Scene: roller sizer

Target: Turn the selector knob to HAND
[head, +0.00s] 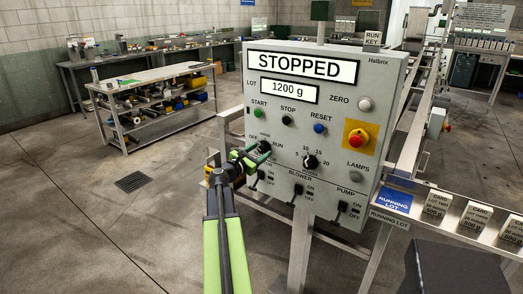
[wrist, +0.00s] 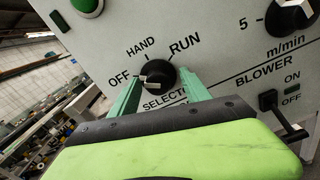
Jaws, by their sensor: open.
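The selector knob (wrist: 158,74) is black and round, with a white pointer mark that points left to the OFF label (wrist: 119,80). The HAND label (wrist: 140,47) is above it to the upper left, and RUN (wrist: 185,43) is to the upper right. My gripper (wrist: 160,80) is open, with one green finger on each side of the knob; I cannot tell whether either finger touches it. In the head view my gripper (head: 256,158) is at the knob (head: 264,147) on the lower left of the grey panel (head: 330,125), partly covering the area.
A speed knob (head: 310,162) sits to the right, and blower and pump switches (head: 297,192) lie below. Start, stop and reset buttons (head: 288,120) are above. A red emergency button (head: 356,140) is at the right.

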